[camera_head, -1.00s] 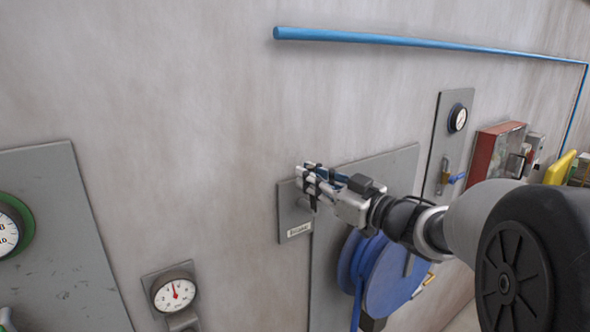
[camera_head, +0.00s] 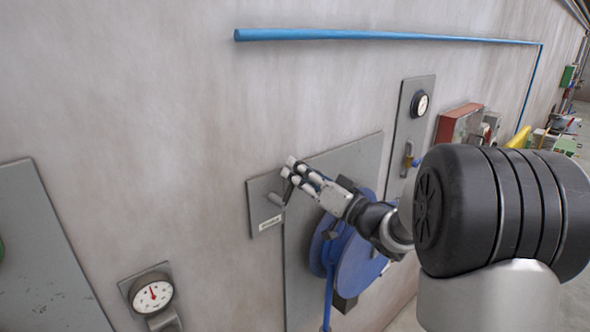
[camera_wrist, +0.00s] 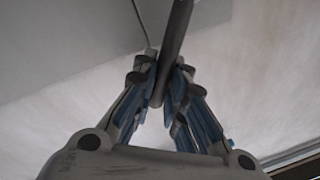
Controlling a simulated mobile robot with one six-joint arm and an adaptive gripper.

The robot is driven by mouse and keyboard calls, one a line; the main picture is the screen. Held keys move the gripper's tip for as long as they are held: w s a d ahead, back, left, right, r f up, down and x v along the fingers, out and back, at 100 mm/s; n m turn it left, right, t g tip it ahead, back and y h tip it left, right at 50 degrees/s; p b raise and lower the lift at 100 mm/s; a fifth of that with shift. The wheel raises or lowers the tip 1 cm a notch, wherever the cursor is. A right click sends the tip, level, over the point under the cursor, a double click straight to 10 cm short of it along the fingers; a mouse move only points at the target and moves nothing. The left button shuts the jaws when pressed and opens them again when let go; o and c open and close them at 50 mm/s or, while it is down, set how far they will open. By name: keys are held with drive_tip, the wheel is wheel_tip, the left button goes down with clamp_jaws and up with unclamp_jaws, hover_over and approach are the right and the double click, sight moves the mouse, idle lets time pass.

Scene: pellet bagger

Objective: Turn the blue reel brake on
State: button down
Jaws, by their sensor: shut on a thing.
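The blue reel (camera_head: 362,262) hangs on the wall in front of a large grey plate. To its upper left is a small grey panel (camera_head: 257,218) with a white label whose text is too small to read. A grey lever (camera_head: 287,190) stands out from this panel. My gripper (camera_head: 293,172) is at the lever's outer end, in front of the panel. In the wrist view, a dark grey bar, the lever (camera_wrist: 177,30), runs between the two fingers of my gripper (camera_wrist: 161,85), which are shut on it. The fingers partly hide the lever.
A gauge (camera_head: 152,293) is on the wall at lower left. A tall grey panel (camera_head: 409,125) with a gauge and a red-sided box (camera_head: 459,124) are to the right. A blue pipe (camera_head: 400,38) runs along the wall above. Bare wall lies left of the small panel.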

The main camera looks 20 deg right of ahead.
idle(0.4)
drive_tip(key=c, duration=1.6)
unclamp_jaws()
drive_tip(key=v, duration=1.2)
drive_tip(key=shift+f, duration=0.1)
